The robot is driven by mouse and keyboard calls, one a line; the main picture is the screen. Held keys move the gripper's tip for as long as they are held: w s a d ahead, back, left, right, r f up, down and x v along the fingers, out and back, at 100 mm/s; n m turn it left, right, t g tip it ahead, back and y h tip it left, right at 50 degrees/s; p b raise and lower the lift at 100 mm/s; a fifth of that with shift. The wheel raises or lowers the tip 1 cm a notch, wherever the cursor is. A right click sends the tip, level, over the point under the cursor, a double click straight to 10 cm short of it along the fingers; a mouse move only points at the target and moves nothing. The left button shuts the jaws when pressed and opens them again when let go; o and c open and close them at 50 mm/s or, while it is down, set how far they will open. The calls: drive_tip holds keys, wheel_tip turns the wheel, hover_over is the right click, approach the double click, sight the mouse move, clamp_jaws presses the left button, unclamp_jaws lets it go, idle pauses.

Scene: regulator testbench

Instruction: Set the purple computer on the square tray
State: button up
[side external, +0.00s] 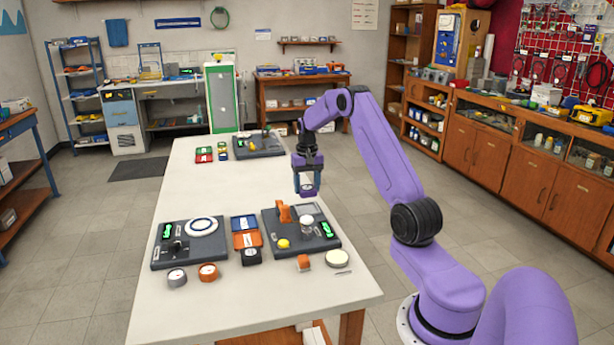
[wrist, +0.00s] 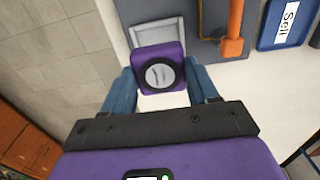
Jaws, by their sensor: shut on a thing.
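My gripper (side external: 306,182) is shut on the purple computer (wrist: 160,72), a small purple block with a round grey dial. In the side view the purple computer (side external: 307,191) hangs between the blue fingers, above the near right test board. The fingers (wrist: 160,85) hold it by its two sides in the wrist view. The square tray (side external: 314,208) is a light grey square at the back right of that board. In the wrist view the square tray (wrist: 150,30) lies below and beyond the computer, which hides part of it. The two look apart.
The near right board (side external: 325,240) also carries an orange upright part (side external: 284,212), a white-topped knob (side external: 307,221) and a yellow knob (side external: 283,243). Blue and orange trays (side external: 246,240) lie left of it. The table's middle (side external: 220,185) is clear.

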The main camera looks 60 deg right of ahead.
sight(307, 196)
drive_tip(key=shift+f, duration=2.25)
drive_tip(key=shift+f, duration=0.55)
drive_tip(key=o, duration=1.4)
drive_tip(key=shift+r, duration=0.15)
drive_tip(key=shift+r, duration=3.85)
